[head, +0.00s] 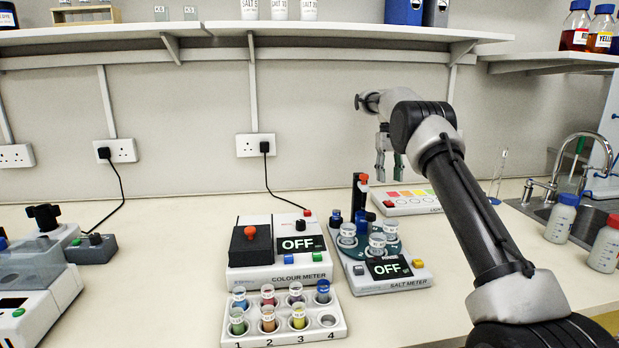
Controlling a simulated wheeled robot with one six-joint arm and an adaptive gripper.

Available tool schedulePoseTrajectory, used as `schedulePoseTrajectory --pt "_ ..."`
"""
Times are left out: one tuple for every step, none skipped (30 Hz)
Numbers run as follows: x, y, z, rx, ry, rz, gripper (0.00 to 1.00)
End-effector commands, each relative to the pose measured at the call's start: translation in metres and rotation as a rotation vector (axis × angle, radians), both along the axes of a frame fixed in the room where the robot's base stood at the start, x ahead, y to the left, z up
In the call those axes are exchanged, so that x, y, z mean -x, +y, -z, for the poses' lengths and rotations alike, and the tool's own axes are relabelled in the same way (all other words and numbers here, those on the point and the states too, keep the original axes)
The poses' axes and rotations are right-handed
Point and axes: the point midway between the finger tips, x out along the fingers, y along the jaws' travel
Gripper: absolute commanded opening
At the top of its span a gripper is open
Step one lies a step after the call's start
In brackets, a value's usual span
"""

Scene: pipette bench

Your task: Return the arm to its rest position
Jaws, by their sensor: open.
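My arm reaches up from the lower right of the head view and bends at its elbow above the bench. My gripper (388,166) hangs from its far end, pointing down, in front of the back wall. It is open, with nothing seen between its fingers, and it is partly hidden by the arm. It is above and behind the salt meter (392,284), clear of it.
The colour meter (278,277) and a white rack (290,338) of coloured vials stand left of the salt meter. Shelves (330,32) run above.

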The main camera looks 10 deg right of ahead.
Motion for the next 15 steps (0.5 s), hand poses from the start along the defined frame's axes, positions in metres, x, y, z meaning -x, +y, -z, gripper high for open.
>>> schedulePoseTrajectory --pt "-0.006 0.0 0.005 0.002 -0.026 0.003 0.43" --pt "-0.007 0.0 0.015 0.001 -0.027 0.005 0.43" --pt "-0.004 0.0 0.031 0.001 -0.017 0.007 0.43" --pt "-0.001 0.0 0.044 0.001 -0.006 0.008 0.43" --pt "0.004 0.001 0.054 0.0 0.003 0.01 0.43" --pt "0.011 0.001 0.061 0.0 0.005 0.013 0.43" --pt "0.017 0.002 0.061 0.0 0.003 0.014 0.43" --pt "0.024 0.002 0.061 0.0 0.002 0.015 0.43" --pt "0.034 0.003 0.059 0.001 -0.004 0.017 0.43" --pt "0.042 0.004 0.055 0.001 -0.009 0.018 0.43" --pt "0.051 0.005 0.051 0.001 -0.016 0.019 0.43" --pt "0.065 0.007 0.043 0.001 -0.027 0.02 0.43" --pt "0.077 0.008 0.036 0.001 -0.038 0.02 0.43" --pt "0.089 0.01 0.029 0.001 -0.05 0.021 0.43" --pt "0.108 0.012 0.018 0.001 -0.065 0.021 0.43"
